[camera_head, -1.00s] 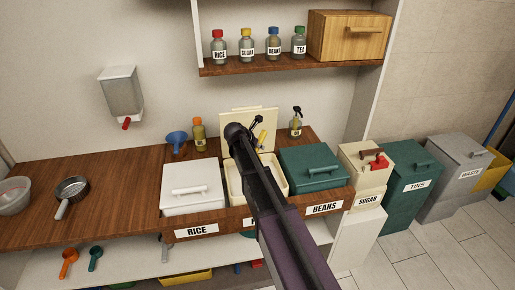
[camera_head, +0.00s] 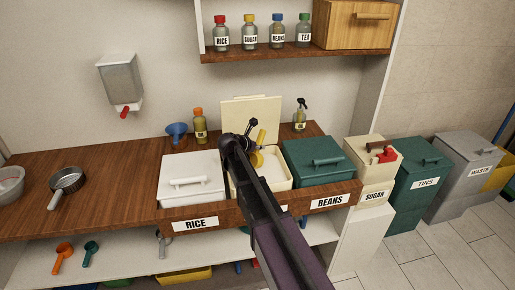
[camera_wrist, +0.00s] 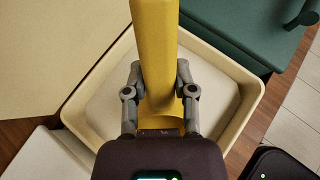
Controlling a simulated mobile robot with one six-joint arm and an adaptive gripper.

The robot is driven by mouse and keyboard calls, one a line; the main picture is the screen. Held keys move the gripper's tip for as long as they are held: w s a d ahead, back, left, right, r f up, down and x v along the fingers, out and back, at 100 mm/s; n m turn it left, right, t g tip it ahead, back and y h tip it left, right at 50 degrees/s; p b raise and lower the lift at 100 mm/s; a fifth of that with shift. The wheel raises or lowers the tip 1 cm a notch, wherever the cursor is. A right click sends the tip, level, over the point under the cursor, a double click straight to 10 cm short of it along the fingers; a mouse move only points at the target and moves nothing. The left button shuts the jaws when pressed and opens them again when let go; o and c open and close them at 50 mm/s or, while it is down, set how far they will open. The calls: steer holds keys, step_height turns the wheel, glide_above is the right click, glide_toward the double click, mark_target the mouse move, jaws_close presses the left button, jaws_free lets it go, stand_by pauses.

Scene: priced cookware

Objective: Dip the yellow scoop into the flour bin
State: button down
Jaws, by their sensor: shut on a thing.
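My gripper (camera_head: 251,138) is shut on the yellow scoop (camera_head: 257,158) by its handle. In the wrist view, the two grey fingers (camera_wrist: 160,92) press on both sides of the yellow scoop (camera_wrist: 154,45). The open cream bin (camera_head: 284,184) between the rice and beans bins holds pale flour (camera_head: 272,168). Its label is mostly hidden by my arm. The scoop's head is over the bin opening; I cannot tell whether it touches the flour. In the wrist view the bin's rim (camera_wrist: 247,100) surrounds the scoop's lower part.
The lidded white rice bin (camera_head: 193,181) is left of the flour bin, the lidded green beans bin (camera_head: 318,165) right. A cream lid (camera_head: 250,113) stands upright behind. Bottles and a blue funnel (camera_head: 176,131) stand behind the bins. The counter's left part is mostly clear.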

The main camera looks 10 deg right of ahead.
steer(key=shift+s+a+f+t+h+b, duration=0.25)
steer(key=shift+f+b, duration=0.45)
steer(key=shift+b, duration=0.45)
steer(key=shift+s+a+f+t+h+b, duration=0.15)
steer(key=shift+f+t+h+b, duration=0.2)
steer(key=shift+f+b, duration=0.55)
step_height(320, 180, down, 4)
steer(key=b, duration=0.5)
steer(key=shift+w+f, duration=0.1)
steer(key=shift+f, duration=0.05)
steer(key=shift+w+d+g+p, duration=0.15)
steer(key=shift+g+p, duration=0.15)
steer(key=shift+p, duration=0.1)
step_height(320, 180, down, 4)
steer(key=w+d+r+g+y+p, duration=0.1)
steer(key=w+d+g+y+p, duration=0.15)
steer(key=y+p, duration=0.2)
step_height(320, 180, up, 8)
steer(key=g+y+p, duration=0.5)
steer(key=p, duration=0.6)
steer(key=shift+d+r+y, duration=0.2)
steer(key=shift+d+y, duration=0.15)
